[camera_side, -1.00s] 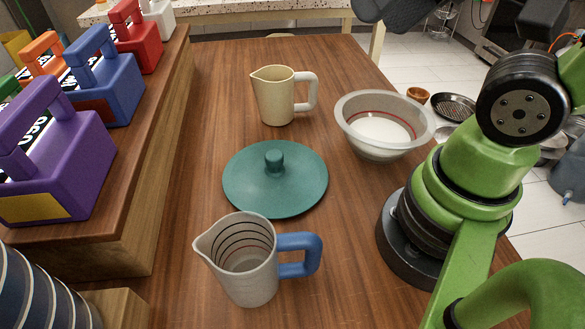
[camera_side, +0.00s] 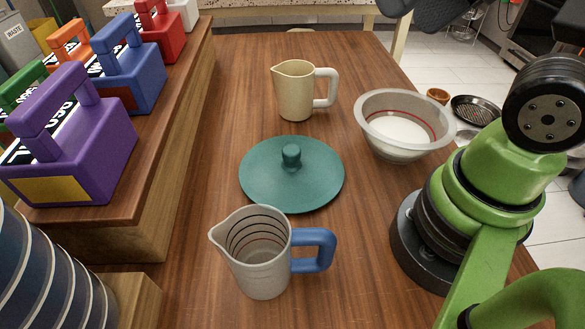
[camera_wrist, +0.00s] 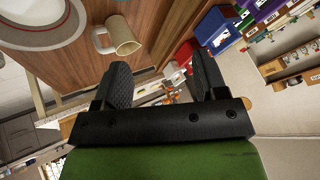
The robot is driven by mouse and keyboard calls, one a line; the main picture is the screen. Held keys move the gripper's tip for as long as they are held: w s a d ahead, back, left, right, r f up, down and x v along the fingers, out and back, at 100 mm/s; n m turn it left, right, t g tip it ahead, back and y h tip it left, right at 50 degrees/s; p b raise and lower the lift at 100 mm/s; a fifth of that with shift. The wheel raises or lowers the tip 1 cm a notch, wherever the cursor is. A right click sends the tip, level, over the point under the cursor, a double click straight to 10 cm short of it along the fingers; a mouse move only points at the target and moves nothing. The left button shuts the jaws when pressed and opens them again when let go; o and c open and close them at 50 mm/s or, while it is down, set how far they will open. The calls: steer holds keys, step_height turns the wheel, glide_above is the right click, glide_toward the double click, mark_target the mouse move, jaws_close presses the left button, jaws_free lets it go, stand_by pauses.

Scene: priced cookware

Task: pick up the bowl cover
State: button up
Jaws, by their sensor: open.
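The bowl cover (camera_side: 262,177) is a round teal lid with a small knob on top. It lies flat on the wooden table in the middle of the side view, between two pitchers. The grey bowl (camera_side: 385,143) with a red line inside stands to its right and holds something white; the bowl also shows at the top left of the wrist view (camera_wrist: 18,38). My gripper (camera_wrist: 162,85) shows in the wrist view with its two dark fingers apart and nothing between them. Its fingers do not show in the side view, and I cannot make out the cover in the wrist view.
A cream pitcher (camera_side: 293,92) stands behind the cover. A grey measuring jug (camera_side: 262,268) with a blue handle stands in front of it. A raised wooden shelf (camera_side: 150,205) with several coloured toolbox-like blocks runs along the left. Bare table lies around the cover.

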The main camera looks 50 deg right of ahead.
steer(key=w+f+g, duration=0.2)
steer(key=w, duration=0.3)
steer(key=m+g+h, duration=0.2)
steer(key=g, duration=0.2)
glide_above(291, 149)
step_height(291, 149, down, 13)
steer(key=shift+g, duration=0.6)
step_height(291, 149, down, 8)
steer(key=shift+w+r, duration=0.15)
steer(key=shift+r, duration=0.1)
steer(key=shift+f, duration=3.1)
jaws_close()
